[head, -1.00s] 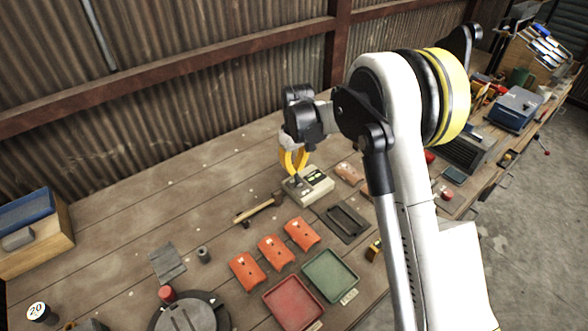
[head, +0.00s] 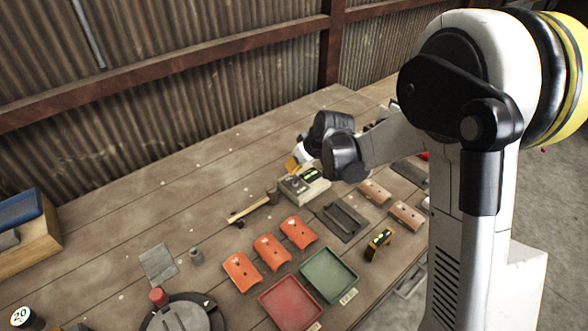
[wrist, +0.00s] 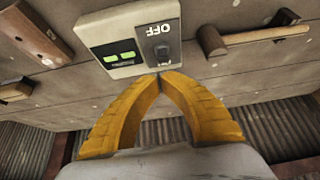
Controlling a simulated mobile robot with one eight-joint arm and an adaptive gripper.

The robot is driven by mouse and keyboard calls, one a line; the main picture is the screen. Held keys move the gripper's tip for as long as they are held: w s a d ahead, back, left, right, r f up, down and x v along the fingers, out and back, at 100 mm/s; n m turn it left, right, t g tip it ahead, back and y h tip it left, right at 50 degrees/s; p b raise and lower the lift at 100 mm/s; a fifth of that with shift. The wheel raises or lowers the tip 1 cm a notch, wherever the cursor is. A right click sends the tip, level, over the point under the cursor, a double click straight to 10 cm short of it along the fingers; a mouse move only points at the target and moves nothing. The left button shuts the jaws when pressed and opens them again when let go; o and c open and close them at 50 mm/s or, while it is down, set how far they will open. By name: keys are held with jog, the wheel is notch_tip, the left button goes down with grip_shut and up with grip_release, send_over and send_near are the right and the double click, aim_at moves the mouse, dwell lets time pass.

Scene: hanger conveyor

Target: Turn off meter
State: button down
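The meter (head: 305,191) is a small beige box on the workbench. In the wrist view, the meter (wrist: 97,31) shows two lit green displays and a dark switch panel (wrist: 158,45) with a white OFF label, seen upside down. My gripper (wrist: 160,73) has two yellow fingers with their tips together and nothing between them. The tips overlap the meter's near edge in that view, just below the switch; I cannot tell whether they touch it. In the head view, my gripper (head: 291,165) is at the meter's back left, partly hidden by my wrist.
A hammer (head: 250,209) lies left of the meter. Orange covers (head: 270,251), a red tray (head: 290,303), a green tray (head: 328,275) and a dark frame (head: 342,220) lie in front. Brown pieces (head: 405,214) lie to the right. Bare bench lies behind and left.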

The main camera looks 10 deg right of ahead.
jog(key=shift+r+p, duration=0.5)
jog(key=shift+r, duration=0.35)
jog(key=v, duration=1.2)
